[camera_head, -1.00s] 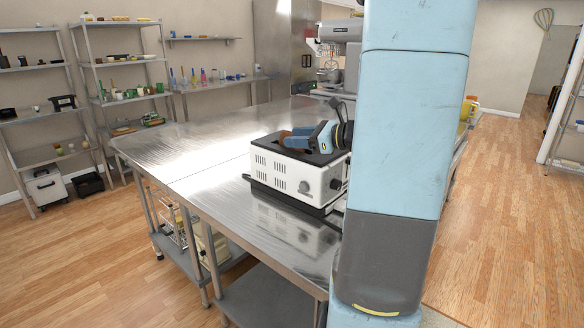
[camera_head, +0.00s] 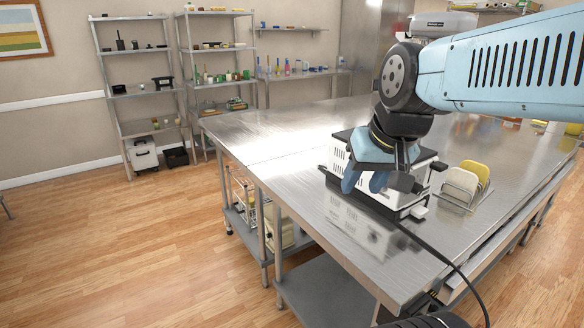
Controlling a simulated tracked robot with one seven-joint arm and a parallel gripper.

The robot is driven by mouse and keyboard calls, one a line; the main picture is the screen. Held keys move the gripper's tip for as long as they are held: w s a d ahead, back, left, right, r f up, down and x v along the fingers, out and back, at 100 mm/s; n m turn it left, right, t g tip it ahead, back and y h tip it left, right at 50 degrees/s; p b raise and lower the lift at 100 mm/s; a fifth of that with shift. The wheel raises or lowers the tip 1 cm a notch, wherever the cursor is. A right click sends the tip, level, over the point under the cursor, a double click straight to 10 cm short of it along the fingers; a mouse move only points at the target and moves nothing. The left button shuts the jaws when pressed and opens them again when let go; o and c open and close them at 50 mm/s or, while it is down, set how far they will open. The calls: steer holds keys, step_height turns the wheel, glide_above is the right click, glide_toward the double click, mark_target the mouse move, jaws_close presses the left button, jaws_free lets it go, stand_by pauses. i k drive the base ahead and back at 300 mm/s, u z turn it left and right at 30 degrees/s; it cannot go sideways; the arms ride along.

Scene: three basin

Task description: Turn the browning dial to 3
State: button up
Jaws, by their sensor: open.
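The white toaster (camera_head: 425,178) with a dark top and base stands on the steel table (camera_head: 268,172), right of centre in the head view. My gripper (camera_head: 364,183), with blue fingers, is open and empty in front of the toaster's near side. Its fingers point down. I cannot tell whether they touch the toaster. The browning dial cannot be made out; my gripper and wrist cover much of the toaster's front.
A wire rack (camera_head: 458,190) with bread slices (camera_head: 477,172) stands right of the toaster. A black cable (camera_head: 425,248) runs over the table's near edge. The table left of the toaster is clear. Shelves (camera_head: 138,90) stand along the back wall.

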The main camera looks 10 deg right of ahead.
mark_target(417, 190)
steer(key=z, duration=0.7)
steer(key=k, duration=1)
steer(key=u, duration=0.65)
steer(key=i, duration=0.9)
steer(key=z, duration=0.05)
